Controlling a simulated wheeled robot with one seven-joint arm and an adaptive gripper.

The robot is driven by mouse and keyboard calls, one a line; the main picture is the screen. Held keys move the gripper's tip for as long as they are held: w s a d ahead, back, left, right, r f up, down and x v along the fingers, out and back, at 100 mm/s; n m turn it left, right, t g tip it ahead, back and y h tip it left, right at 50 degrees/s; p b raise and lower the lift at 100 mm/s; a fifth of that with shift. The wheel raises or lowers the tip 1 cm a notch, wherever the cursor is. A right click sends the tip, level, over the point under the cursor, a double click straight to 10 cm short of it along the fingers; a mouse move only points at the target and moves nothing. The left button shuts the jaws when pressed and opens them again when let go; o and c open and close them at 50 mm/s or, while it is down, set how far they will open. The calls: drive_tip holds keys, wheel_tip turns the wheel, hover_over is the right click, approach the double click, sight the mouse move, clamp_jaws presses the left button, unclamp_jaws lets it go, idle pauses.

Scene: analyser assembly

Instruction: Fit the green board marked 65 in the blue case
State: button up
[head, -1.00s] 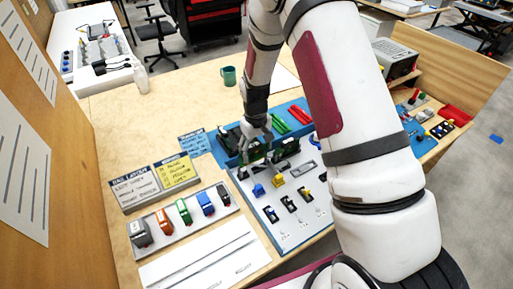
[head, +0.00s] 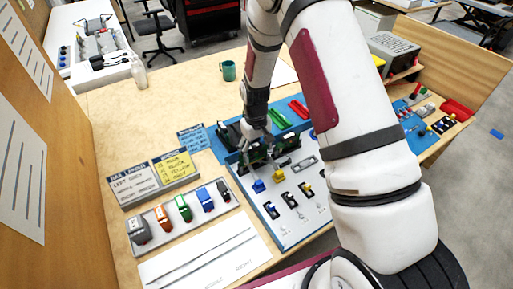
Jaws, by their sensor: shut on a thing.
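My gripper (head: 257,135) is low over the back edge of the white parts panel, shut on a dark green board (head: 263,154). The fingers and arm cover part of the board, and its number is too small to read. A blue surface (head: 223,155) with dark parts on it lies beside and behind the gripper. I cannot tell whether it is the blue case, or whether the board touches it.
The white panel (head: 287,230) holds several small black, blue and yellow parts. Red and green strips (head: 279,117) lie behind the gripper. A rail of coloured modules (head: 162,223) and label cards (head: 150,181) are left. A green mug (head: 227,70) stands behind. My arm hides the middle right.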

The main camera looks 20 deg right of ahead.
sight(257, 144)
drive_tip(key=shift+f+b, duration=0.4)
drive_tip(key=shift+f, duration=0.7)
idle(0.5)
drive_tip(key=o, duration=1.3)
drive_tip(key=shift+o, duration=0.7)
drive_tip(key=shift+r+p, duration=1.05)
drive_tip(key=shift+r, duration=2.5)
